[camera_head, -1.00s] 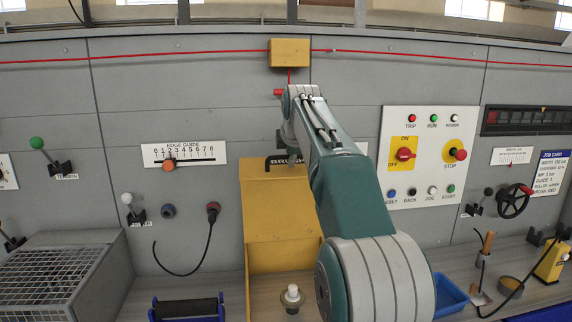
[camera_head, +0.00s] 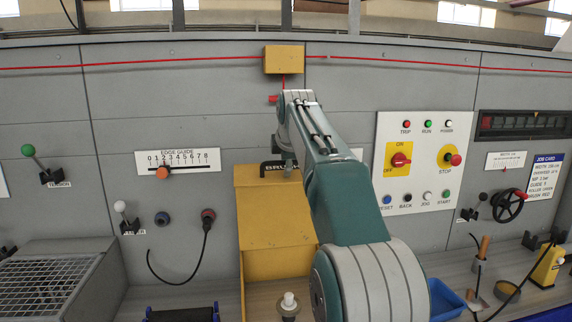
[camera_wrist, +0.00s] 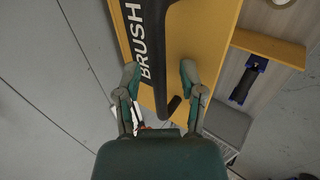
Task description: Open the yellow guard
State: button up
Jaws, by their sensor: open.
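The yellow guard (camera_head: 272,212) is a box-like cover low on the grey machine face, left of my arm in the head view. Its sloped front looks closed over the upper part. A black handle (camera_head: 279,166) runs along its top beside a partly hidden BRUSH label. In the wrist view the yellow panel (camera_wrist: 205,35) fills the top, with the dark handle (camera_wrist: 160,85) crossing it. My gripper (camera_wrist: 159,72) is open, one finger on each side of the handle. I cannot tell whether either finger touches it. In the head view my arm hides the gripper.
A control panel (camera_head: 420,160) with knobs and buttons is right of my arm. A yellow box (camera_head: 284,60) on a red cord is above. A wire-mesh cage (camera_head: 55,275) stands lower left. A blue bin (camera_head: 446,299) and a white-topped knob (camera_head: 288,300) are on the shelf.

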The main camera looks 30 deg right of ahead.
jog(key=v, duration=1.1)
jog(key=shift+s+r, duration=0.25)
jog(key=shift+s, duration=0.05)
jog(key=shift+a, duration=0.1)
jog(key=s+a+f+m+y, duration=0.1)
jog(key=s+a+f+m, duration=0.85)
jog(key=s, duration=0.45)
jog(key=s+a+f+m+g, duration=0.1)
jog(key=s+a+f+m, duration=0.1)
jog(key=s+f, duration=0.6)
jog(key=s+a+f+m+g+y, duration=0.1)
jog(key=s+a+f+m, duration=0.2)
jog(key=s+f, duration=0.5)
notch_tip(320, 180, down, 5)
jog(key=shift+a, duration=0.35)
